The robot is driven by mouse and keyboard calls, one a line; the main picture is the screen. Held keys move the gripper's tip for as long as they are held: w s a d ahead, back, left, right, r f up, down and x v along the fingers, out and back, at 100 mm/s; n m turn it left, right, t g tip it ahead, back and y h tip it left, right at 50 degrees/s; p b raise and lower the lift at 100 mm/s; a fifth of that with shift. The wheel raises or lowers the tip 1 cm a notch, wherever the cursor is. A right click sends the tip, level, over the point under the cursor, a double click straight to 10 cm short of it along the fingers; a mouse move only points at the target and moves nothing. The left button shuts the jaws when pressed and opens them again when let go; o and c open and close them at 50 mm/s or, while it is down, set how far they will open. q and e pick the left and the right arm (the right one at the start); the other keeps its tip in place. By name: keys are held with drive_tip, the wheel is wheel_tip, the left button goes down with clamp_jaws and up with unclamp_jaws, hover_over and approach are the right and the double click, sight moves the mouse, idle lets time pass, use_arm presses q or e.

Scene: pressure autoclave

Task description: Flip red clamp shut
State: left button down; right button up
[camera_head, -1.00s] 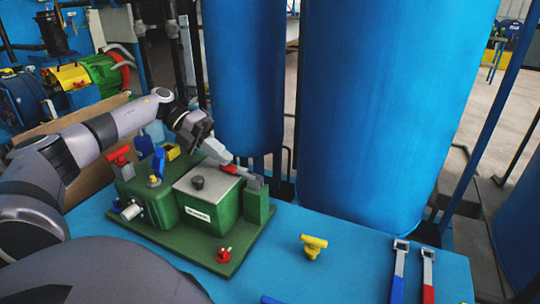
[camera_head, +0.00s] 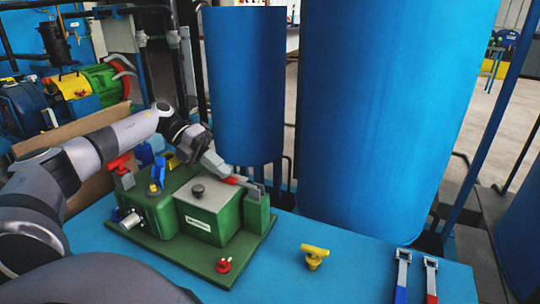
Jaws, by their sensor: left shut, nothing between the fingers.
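The red clamp (camera_head: 235,180) is a short red handle at the back right corner of the green box (camera_head: 222,226). It leads into a grey metal bracket (camera_head: 257,192) and lies nearly flat along the box's back edge. My left gripper (camera_head: 222,172) reaches in from the left. Its shut, empty fingers are at the left end of the red handle. I cannot tell whether they touch it. The fingers hide part of the handle's left end. My right gripper is not in view.
The box has a grey lid with a dark knob (camera_head: 197,191). A red-handled valve (camera_head: 121,164) and a blue lever (camera_head: 159,172) stand to its left. Blue tanks (camera_head: 380,110) stand close behind.

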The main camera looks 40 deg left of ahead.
use_arm(q)
drive_tip(key=shift+s+f, duration=0.1)
drive_tip(key=shift+f, duration=0.3)
drive_tip(key=shift+r+p, duration=0.6)
wheel_tip(320, 180, up, 4)
drive_tip(key=p, duration=0.3)
drive_tip(key=s+a+r, duration=0.2)
drive_tip(key=a, duration=0.7)
drive_tip(key=shift+s+r, duration=0.3)
drive_tip(key=shift+r, duration=0.1)
